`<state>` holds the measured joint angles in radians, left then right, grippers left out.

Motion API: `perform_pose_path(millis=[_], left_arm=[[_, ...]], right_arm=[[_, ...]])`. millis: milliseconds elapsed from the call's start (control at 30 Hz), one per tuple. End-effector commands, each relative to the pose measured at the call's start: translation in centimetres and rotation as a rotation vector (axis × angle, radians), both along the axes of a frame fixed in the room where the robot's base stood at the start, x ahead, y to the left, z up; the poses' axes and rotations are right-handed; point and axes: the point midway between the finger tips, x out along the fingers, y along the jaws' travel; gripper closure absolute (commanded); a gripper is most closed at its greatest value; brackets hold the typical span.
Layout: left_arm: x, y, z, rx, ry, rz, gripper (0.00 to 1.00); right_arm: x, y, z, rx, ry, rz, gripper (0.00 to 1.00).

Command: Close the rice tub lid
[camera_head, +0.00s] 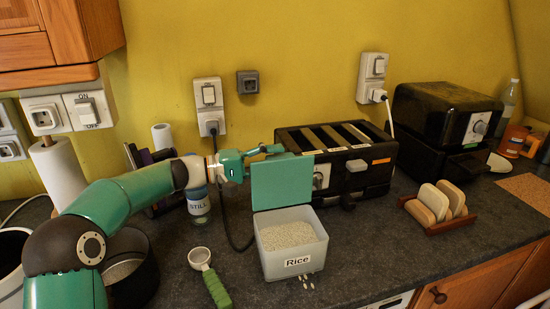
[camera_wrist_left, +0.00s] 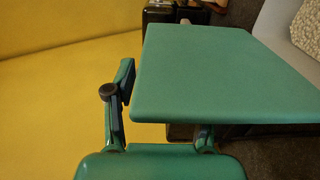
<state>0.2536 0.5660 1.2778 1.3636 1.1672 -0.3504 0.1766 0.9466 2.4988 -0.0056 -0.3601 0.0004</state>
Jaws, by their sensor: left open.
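The rice tub (camera_head: 290,268) is a whitish box labelled "Rice", with white rice inside. It stands at the front of the dark counter. Its green lid (camera_head: 283,182) is open and stands roughly upright at the tub's back edge. My left gripper (camera_head: 262,157) is open at the lid's upper left, with part of it hidden behind the lid. In the left wrist view the lid (camera_wrist_left: 225,75) fills the middle and covers one finger's tip; the other finger shows left of it. I cannot tell whether a finger touches the lid. My right gripper is out of view.
A black toaster (camera_head: 375,180) stands close behind the lid. A green-handled scoop (camera_head: 215,288) lies left of the tub, and a few rice grains lie in front. A wooden rack with bread slices (camera_head: 436,203) is to the right. A bottle (camera_head: 198,203) stands under my left wrist.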

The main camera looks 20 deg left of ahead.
Motion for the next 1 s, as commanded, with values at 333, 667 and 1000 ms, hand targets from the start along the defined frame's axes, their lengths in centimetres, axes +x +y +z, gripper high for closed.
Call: perform_pose_path(millis=[333, 667, 1000], left_arm=[[0.30, -0.48, 0.00, 0.000, 0.000, 0.000, 0.46], [0.28, -0.46, -0.03, 0.001, 0.001, 0.000, 0.96], [0.25, -0.46, -0.19, 0.002, 0.001, -0.001, 1.00]], right_arm=[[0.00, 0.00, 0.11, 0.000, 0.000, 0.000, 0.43], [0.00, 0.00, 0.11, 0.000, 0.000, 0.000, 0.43], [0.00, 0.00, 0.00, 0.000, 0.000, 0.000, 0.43]])
